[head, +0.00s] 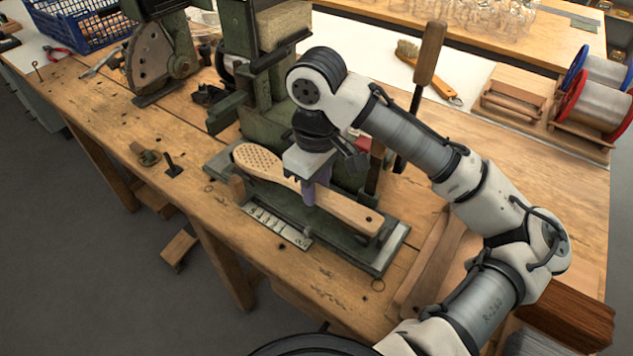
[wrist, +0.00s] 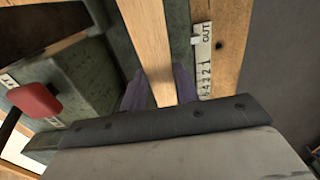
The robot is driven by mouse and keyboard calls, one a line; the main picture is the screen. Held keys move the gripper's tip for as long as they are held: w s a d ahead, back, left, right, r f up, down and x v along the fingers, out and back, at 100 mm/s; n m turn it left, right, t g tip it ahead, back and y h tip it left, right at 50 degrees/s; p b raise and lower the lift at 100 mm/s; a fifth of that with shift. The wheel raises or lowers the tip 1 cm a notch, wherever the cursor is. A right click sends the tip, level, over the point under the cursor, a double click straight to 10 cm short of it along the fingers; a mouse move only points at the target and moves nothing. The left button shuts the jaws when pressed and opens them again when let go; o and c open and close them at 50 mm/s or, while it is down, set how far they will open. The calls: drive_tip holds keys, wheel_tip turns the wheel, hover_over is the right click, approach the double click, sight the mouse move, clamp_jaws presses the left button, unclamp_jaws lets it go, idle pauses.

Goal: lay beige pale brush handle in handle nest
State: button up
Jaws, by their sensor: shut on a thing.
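The beige pale brush handle (head: 348,211) lies lengthwise over the green machine bed, its broad drilled head (head: 258,160) to the left and its narrow end with a dark hole to the right. My gripper (head: 311,194) points down and is shut on the handle near its middle, with purple fingers on either side. In the wrist view the handle (wrist: 149,45) runs between the fingers of my gripper (wrist: 160,90). The handle nest appears to be the green bed (head: 392,248) with a small wooden block (head: 237,188) at its left. Whether the handle touches the nest is hidden.
A pale numbered scale (head: 277,227) lies along the bed's front edge; it also shows in the wrist view (wrist: 203,58). The green machine column (head: 260,95) stands close behind. An upright wooden-handled lever (head: 429,55) rises to the right. The bench front left is mostly clear.

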drive_tip(key=shift+f, duration=0.5)
drive_tip(key=o, duration=1.5)
drive_tip(key=shift+r+p, duration=3.5)
drive_tip(key=shift+p, duration=0.15)
